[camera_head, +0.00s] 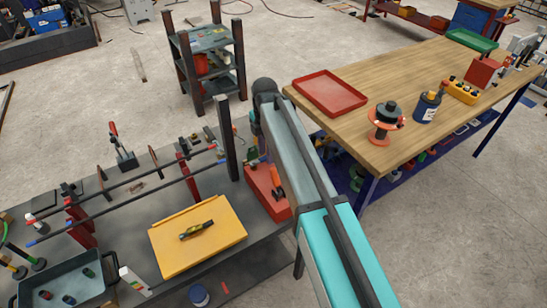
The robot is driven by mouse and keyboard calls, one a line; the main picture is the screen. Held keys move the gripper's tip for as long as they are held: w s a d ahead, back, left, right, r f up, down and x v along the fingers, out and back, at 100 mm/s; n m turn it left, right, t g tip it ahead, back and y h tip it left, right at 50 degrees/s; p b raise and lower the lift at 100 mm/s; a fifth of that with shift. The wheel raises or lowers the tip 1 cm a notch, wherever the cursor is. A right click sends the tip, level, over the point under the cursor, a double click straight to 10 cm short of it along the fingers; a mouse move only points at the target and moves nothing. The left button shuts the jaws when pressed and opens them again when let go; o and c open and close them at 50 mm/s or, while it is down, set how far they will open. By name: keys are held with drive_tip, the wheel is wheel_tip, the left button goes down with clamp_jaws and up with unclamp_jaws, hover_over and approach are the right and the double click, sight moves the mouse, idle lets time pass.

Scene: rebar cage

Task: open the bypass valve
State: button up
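No part in view is marked as the bypass valve, and I cannot tell which one it is. A red-handled lever on a dark base (122,154) stands at the back of the low grey bench, its handle pointing up and leaning left. A red block (264,196) with an orange-handled part (277,181) sits at the bench's right end, partly hidden by my arm. My turquoise and grey arm rises from the bottom right to a dark joint above the bench's right end. My gripper's fingers do not show; the arm hides what lies beyond that joint.
Horizontal rods on red posts (188,175) and a tall dark post (227,138) stand on the bench. A yellow plate (171,260) and dark tray (62,276) lie in front. A wooden table (350,137) with a red tray (329,93) is right. A shelf rack (207,62) stands behind.

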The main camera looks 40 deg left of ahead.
drive_tip(key=shift+r, duration=0.15)
drive_tip(key=shift+w+r+b, duration=0.15)
drive_tip(key=shift+r+b, duration=0.25)
drive_tip(key=shift+r, duration=0.5)
wheel_tip(320, 180, up, 12)
drive_tip(key=b, duration=0.2)
drive_tip(key=shift+s+f+b, duration=0.15)
drive_tip(key=shift+s+b, duration=0.05)
drive_tip(key=shift+b, duration=0.2)
